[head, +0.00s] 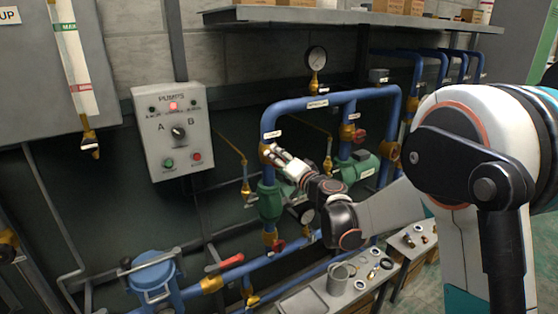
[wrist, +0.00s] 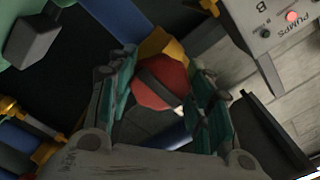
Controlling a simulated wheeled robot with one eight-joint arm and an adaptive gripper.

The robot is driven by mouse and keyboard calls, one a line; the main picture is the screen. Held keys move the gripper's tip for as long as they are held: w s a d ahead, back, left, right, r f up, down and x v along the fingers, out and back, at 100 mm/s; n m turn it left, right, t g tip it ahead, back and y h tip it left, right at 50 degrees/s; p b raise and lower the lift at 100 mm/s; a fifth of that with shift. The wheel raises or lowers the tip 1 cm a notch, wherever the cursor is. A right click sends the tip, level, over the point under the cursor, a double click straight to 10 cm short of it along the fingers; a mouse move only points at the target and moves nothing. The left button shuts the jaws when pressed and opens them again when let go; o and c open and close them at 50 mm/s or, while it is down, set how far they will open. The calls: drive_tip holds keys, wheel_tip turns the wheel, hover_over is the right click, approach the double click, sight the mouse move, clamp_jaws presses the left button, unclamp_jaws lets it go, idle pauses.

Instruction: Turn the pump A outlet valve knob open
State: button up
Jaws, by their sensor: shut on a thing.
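My gripper (head: 280,157) reaches the brass valve on the left vertical blue pipe, above a green check-type body (head: 270,202). In the wrist view my gripper (wrist: 163,95) has its two fingers on either side of a red knob (wrist: 160,82) with a dark bar across its face, and is shut on it. A brass valve body (wrist: 165,45) shows behind the knob. In the head view the knob is mostly hidden by my fingers. Labels on the pipes are too small to read, so I cannot confirm the pump letter.
The pump panel (head: 172,130) hangs at left with a lit red lamp and an A/B selector. A similar brass valve with a red knob (head: 360,135) is on the pipe to the right. A gauge (head: 316,58) stands above. A bench (head: 305,303) with small parts is below.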

drive_tip(key=o, duration=1.1)
drive_tip(key=v, duration=1.2)
